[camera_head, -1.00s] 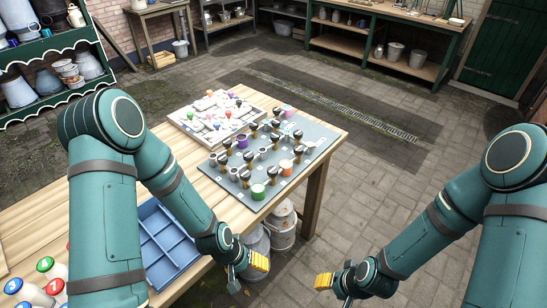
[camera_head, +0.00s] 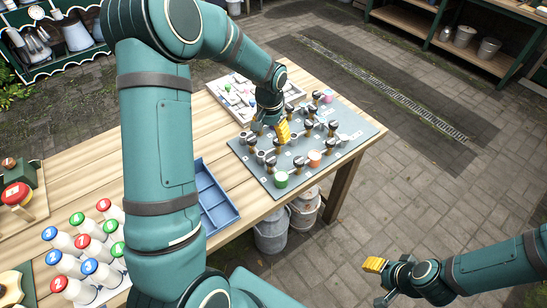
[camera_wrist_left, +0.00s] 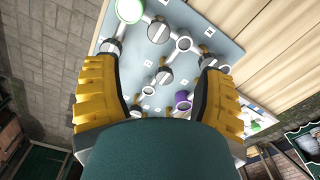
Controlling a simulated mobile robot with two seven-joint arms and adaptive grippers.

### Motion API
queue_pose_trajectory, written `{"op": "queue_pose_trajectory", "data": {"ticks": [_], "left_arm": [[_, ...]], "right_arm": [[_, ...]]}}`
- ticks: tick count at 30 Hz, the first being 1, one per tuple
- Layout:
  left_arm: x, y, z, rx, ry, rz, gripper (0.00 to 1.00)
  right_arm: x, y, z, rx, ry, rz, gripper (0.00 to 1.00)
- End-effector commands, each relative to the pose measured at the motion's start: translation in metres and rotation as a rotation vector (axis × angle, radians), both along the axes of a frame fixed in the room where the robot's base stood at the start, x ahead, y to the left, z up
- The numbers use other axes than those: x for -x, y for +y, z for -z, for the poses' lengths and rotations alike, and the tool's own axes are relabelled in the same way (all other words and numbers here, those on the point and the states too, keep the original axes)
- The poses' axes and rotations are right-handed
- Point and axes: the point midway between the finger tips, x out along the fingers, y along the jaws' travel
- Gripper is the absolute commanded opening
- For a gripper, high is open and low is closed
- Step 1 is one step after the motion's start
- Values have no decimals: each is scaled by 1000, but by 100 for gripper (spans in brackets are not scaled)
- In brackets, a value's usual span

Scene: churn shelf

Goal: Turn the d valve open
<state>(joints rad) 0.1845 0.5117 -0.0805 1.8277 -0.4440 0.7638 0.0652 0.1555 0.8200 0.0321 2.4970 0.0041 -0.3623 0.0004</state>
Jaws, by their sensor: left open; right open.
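The grey valve board (camera_head: 345,151) lies on the wooden table and carries several dark-handled valves with brass-coloured parts, pipes and coloured caps. Its labels are too small to read, so I cannot tell which valve is d. My left gripper (camera_head: 277,129) is over the board's back left part and hides some of it. In the left wrist view, the open left fingers (camera_wrist_left: 160,70) frame a grey-handled valve (camera_wrist_left: 164,76), with another valve (camera_wrist_left: 159,30) higher up. No contact shows. My right gripper (camera_head: 376,283) is open, empty and away from the table, over the paving.
A white tray of coloured knobs (camera_head: 229,97) lies behind the board. A blue divided tray (camera_head: 216,200) is at its left. White bottles with numbered caps (camera_head: 90,248) stand at the table's left. Metal cans (camera_head: 271,232) stand below the table edge.

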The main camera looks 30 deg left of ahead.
Motion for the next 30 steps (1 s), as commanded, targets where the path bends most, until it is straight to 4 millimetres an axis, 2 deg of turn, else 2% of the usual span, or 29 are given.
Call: {"op": "queue_pose_trajectory", "data": {"ticks": [9, 15, 21, 30], "left_arm": [[1, -1, 63, 3, 5, 1, 70], [1, -1, 98, 3, 3, 1, 70], [0, -1, 119, 2, 0, 1, 70], [0, -1, 124, 2, 0, 0, 70]], "right_arm": [[0, 0, 1, 0, 0, 0, 47], [0, 0, 1, 0, 0, 0, 47], [0, 0, 1, 0, 0, 0, 47], [0, 0, 1, 0, 0, 0, 47]]}}
